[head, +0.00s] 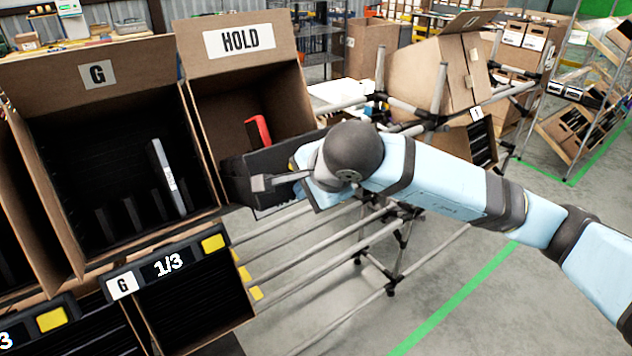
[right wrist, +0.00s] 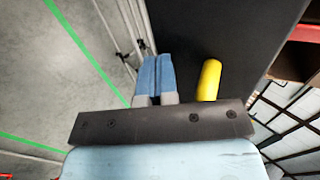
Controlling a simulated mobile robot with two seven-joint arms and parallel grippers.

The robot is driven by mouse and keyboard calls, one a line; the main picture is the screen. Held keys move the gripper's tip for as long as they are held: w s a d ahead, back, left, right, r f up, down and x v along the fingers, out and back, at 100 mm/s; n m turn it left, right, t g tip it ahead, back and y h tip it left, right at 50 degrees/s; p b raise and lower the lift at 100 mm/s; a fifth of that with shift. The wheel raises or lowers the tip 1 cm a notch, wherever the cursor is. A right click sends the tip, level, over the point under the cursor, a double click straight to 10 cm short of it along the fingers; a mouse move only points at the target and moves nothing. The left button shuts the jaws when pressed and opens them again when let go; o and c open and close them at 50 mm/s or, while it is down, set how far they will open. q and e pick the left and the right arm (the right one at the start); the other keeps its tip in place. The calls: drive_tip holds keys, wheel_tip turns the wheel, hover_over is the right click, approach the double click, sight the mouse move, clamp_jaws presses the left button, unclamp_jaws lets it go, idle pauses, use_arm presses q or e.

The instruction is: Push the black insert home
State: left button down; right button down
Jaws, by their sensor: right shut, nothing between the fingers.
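The black insert (head: 285,158) is in the mouth of the tilted carton marked HOLD (head: 228,75). Its front part sticks out past the carton's lower front edge. My right gripper (head: 258,184) is at the insert's outer face, with its fingers shut and empty. In the right wrist view the shut blue fingertips (right wrist: 155,72) are beside or over a large dark panel (right wrist: 225,35), which looks like the insert. I cannot tell whether they touch it. The insert's far end is hidden inside the carton. My left gripper is not in view.
A red item (head: 258,130) stands inside the HOLD carton. A carton marked G (head: 55,95) to the left holds a grey upright item (head: 166,177). A yellow cylinder (right wrist: 209,80) shows beside the fingers. Rack rails (head: 310,262) run below; the floor at right is open.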

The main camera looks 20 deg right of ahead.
idle(0.3)
